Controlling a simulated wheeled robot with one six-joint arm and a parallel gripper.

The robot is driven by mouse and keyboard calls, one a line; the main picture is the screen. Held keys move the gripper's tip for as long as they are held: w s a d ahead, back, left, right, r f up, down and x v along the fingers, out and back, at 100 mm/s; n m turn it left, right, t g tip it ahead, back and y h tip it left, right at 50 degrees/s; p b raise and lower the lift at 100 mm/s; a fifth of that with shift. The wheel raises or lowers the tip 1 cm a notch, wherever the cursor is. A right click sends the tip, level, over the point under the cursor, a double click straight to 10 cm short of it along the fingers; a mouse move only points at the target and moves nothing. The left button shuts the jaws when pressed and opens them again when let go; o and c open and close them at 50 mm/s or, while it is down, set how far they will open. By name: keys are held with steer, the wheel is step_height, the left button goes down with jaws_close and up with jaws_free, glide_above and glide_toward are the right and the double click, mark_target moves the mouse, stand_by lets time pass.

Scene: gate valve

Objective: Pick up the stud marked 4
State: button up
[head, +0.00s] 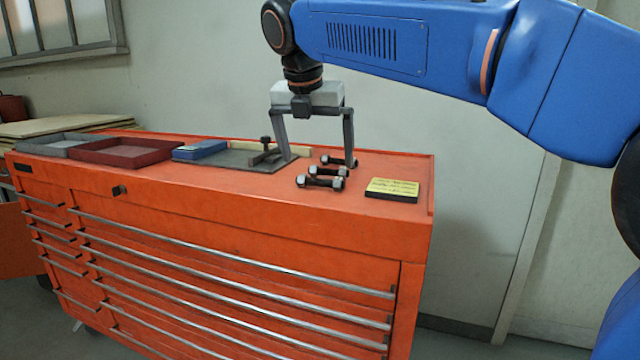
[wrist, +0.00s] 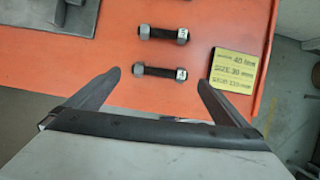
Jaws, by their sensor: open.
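Three dark studs with pale nuts on both ends lie on the orange cabinet top: a rear stud (head: 338,160), a middle stud (head: 328,171) and a front stud (head: 320,183). In the wrist view the middle stud (wrist: 162,34) and front stud (wrist: 160,72) show whole, and the rear one is cut off at the top edge. My gripper (head: 319,162) is open and empty above the studs. In the wrist view its fingertips (wrist: 157,78) stand either side of the front stud.
A yellow card (head: 392,189) lies right of the studs near the cabinet's right edge. A grey plate (head: 225,158) with a dark clamp-like piece, a blue block (head: 200,149), a red tray (head: 130,152) and a grey tray (head: 62,144) lie to the left. The front strip is clear.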

mark_target(319, 181)
steer(key=shift+s+x, duration=0.1)
steer(key=shift+x, duration=1.35)
steer(key=shift+s+x, duration=0.15)
steer(key=shift+x, duration=1.35)
steer(key=shift+f, duration=0.1)
steer(key=c, duration=1.1)
